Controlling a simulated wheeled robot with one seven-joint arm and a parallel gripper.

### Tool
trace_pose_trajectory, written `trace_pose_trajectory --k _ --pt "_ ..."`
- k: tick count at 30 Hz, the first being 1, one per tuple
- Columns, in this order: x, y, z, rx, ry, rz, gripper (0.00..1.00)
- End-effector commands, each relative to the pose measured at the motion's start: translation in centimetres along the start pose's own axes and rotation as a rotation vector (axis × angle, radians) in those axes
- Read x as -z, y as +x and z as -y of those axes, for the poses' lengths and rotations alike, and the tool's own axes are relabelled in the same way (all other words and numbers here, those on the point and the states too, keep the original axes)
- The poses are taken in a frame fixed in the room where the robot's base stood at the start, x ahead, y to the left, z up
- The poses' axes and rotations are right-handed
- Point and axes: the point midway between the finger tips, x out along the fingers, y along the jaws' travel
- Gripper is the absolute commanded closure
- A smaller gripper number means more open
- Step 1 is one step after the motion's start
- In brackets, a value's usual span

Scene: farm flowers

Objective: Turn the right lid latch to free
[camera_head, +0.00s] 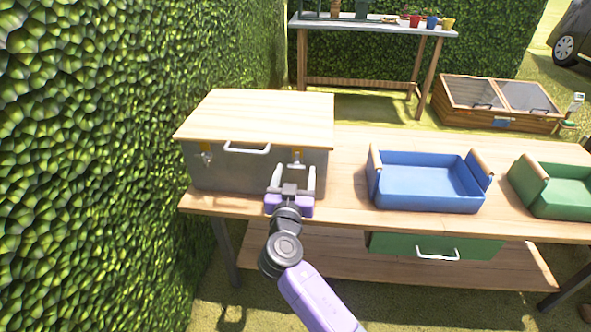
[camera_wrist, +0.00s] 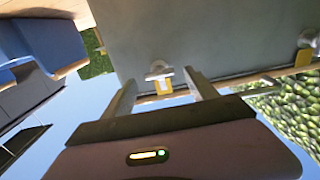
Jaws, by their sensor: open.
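A grey box with a wooden lid (camera_head: 262,117) stands at the left end of the workbench, and the lid lies closed. The right lid latch (camera_head: 297,157) is a small metal piece with a yellow plate on the box's front. It also shows in the wrist view (camera_wrist: 158,75), between my finger ends. The left latch (camera_head: 206,156) is on the same face. My gripper (camera_head: 294,172) is open in front of the right latch, one finger on each side. I cannot tell whether the fingers touch it.
A bar handle (camera_head: 247,150) sits between the latches on the lid's front. A blue tray (camera_head: 427,183) and a green tray (camera_head: 562,190) stand to the right on the workbench (camera_head: 345,190). A hedge (camera_head: 90,160) rises close on the left.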

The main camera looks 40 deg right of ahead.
Motion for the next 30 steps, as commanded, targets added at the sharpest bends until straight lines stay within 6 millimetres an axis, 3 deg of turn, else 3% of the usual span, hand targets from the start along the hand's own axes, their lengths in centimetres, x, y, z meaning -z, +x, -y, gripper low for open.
trace_pose_trajectory --k 6,14,24,30 --pt "0.0 1.6 0.0 0.0 0.001 0.001 0.33" --pt "0.0 1.7 0.0 0.001 0.0 0.001 0.33" --pt "0.0 1.7 0.0 0.001 0.0 0.001 0.95" --pt "-0.1 1.7 0.0 0.001 -0.014 0.001 0.95"
